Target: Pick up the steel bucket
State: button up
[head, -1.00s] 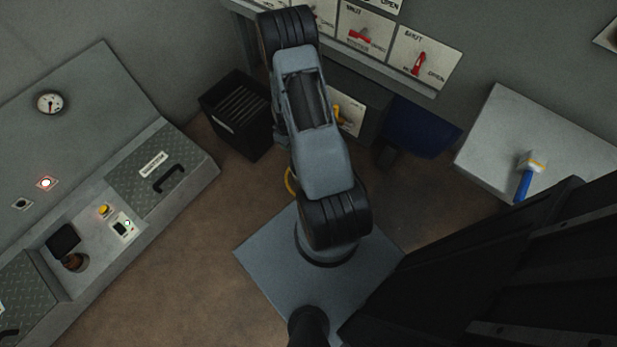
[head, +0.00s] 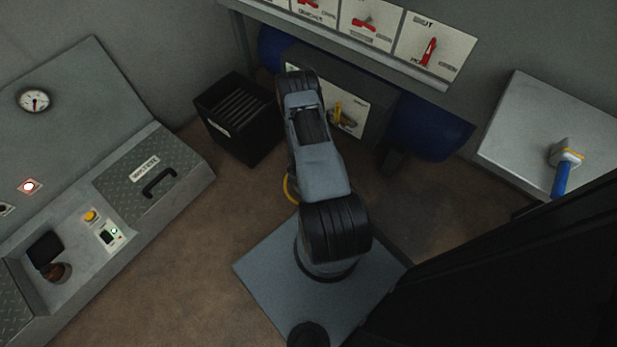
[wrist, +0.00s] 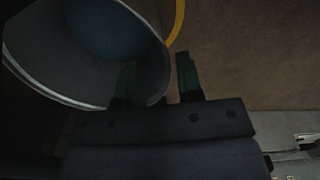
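The steel bucket (wrist: 85,80) is at the upper left of the wrist view, with its round pale rim and dark inside showing. In the head view I cannot make it out; my arm covers that part of the floor. My gripper (wrist: 156,72) is open at the bucket's right edge in the wrist view. One dark green finger shows dimly within the bucket's mouth and the other stands just outside the wall. A gap shows between the outer finger and the wall, so I see no grip. The head view hides my gripper.
A yellow curved piece (head: 290,190) lies beside my arm and also shows near the bucket (wrist: 178,22). A black slatted bin (head: 240,118) stands behind left, a console (head: 120,190) at left, and a metal table (head: 545,115) with a blue-handled tool (head: 562,178) at right. Brown floor lies between.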

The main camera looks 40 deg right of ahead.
notch_tip(320, 180, down, 5)
jog(key=b, duration=0.3)
jog(key=shift+d+f, duration=0.1)
jog(key=shift+f, duration=0.05)
jog(key=shift+c, duration=0.5)
grip_shut()
